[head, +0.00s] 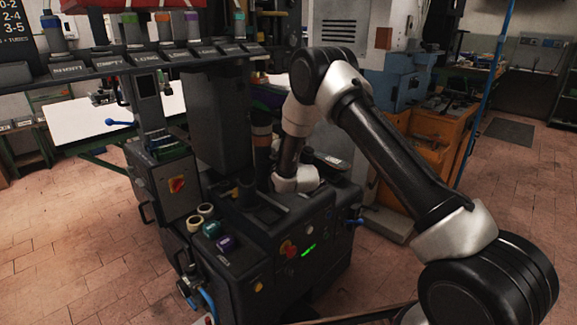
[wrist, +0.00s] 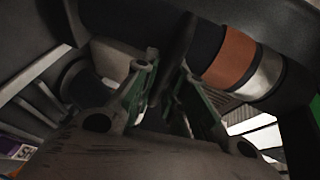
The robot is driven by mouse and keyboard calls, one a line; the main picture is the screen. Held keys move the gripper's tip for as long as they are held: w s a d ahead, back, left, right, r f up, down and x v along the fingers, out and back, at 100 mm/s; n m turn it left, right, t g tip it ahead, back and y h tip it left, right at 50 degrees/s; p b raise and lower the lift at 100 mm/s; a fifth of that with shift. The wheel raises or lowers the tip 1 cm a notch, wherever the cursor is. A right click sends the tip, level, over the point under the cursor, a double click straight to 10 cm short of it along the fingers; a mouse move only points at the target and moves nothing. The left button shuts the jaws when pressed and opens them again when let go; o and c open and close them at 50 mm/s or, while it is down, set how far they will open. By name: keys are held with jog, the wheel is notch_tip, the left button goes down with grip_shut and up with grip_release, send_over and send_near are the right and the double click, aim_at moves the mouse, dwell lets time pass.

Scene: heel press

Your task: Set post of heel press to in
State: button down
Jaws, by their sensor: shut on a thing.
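The heel press (head: 330,215) is a dark machine in the middle of the head view. A dark upright post with an orange-brown band (head: 262,130) stands on it, just left of my forearm. In the wrist view a thick dark cylinder with an orange band and a silver ring (wrist: 232,58) crosses the upper right; it looks like the same post. My gripper (wrist: 170,72) has green-sided fingers closed on a narrow dark part (wrist: 178,52) beside that cylinder. I cannot tell whether this part belongs to the post. In the head view the fingers are hidden behind my arm.
A labelled rack (head: 150,62) with coloured-top canisters spans the upper left. A control box with a red switch (head: 176,185) stands left of the press. An orange-brown cabinet (head: 425,150) stands behind. Tiled floor (head: 530,215) is clear at right.

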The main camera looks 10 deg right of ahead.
jog(key=shift+w+a+r, duration=0.1)
jog(key=shift+w+a, duration=0.75)
jog(key=shift+w, duration=0.25)
jog(key=c, duration=1.5)
grip_release()
jog(key=shift+w+a, duration=0.1)
jog(key=shift+o, duration=0.2)
jog(key=v, duration=1.2)
